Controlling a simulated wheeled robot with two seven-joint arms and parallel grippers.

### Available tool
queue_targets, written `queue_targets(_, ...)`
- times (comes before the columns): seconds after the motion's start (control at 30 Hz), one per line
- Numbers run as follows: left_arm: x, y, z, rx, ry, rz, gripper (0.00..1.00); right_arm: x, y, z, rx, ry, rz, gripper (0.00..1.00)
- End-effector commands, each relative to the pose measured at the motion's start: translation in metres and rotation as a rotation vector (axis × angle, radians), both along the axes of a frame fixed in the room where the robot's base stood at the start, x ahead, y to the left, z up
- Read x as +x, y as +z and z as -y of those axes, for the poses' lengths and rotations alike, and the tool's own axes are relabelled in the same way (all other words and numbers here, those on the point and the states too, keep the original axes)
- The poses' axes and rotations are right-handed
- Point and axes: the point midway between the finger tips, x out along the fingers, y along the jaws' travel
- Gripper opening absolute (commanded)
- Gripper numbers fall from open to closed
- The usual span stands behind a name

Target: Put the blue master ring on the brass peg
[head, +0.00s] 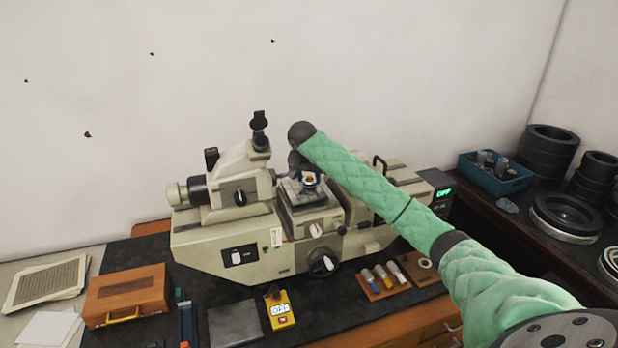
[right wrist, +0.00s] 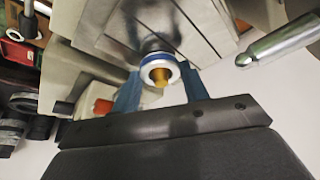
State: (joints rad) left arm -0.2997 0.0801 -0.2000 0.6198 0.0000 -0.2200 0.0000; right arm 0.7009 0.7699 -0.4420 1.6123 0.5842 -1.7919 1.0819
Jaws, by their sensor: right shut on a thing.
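The blue master ring (right wrist: 157,61), with a pale face and a blue outer band, shows between my right gripper's two blue fingers in the right wrist view. My right gripper (right wrist: 161,82) is shut on it. The brass peg (right wrist: 160,77) shows inside the ring's opening, so the ring appears to be around the peg. I cannot tell how far down it sits. In the head view the ring (head: 309,183) is small, over the machine's middle stage, and my right gripper (head: 302,174) is partly hidden by its dark wrist. My left gripper is not in view.
The beige measuring machine (head: 215,240) stands on a dark mat. A metal spindle (right wrist: 275,45) lies close on the right in the wrist view. In front are a wooden box (head: 126,295), a yellow gauge (head: 279,309) and a wooden tool rack (head: 384,281). Dark rings (head: 566,212) lie at right.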

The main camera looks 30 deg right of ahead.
Motion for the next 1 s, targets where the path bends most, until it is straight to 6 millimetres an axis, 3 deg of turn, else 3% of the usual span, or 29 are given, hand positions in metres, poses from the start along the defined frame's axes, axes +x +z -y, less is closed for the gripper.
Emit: queue_targets(1.0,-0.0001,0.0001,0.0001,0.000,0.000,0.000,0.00,0.0001,-0.0049,0.0005,-0.001,0.000,0.001,0.18)
